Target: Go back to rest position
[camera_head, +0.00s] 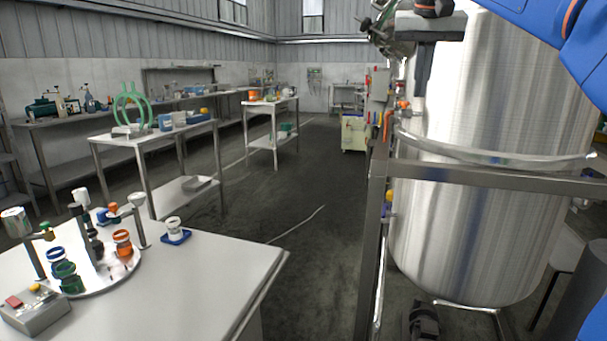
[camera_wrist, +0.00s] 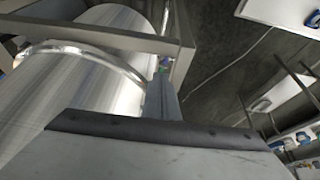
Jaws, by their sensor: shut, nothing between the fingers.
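My gripper (camera_head: 421,92) hangs at the upper right of the head view, in front of the upper left part of a large steel tank (camera_head: 470,225). Its fingers point down and are shut together, with nothing between them. In the wrist view, my gripper (camera_wrist: 163,92) shows as a narrow grey finger pair beyond the wide dark palm edge. The tank (camera_wrist: 65,95) lies to the left of it there. I cannot tell how far the fingertips are from the tank.
A metal frame rail (camera_head: 480,178) runs across the tank's front. A white table (camera_head: 205,275) at the lower left carries a round plate (camera_head: 128,268) with several small valves and jars, and a control box (camera_head: 36,311). Open dark floor (camera_head: 315,235) lies between the table and the tank.

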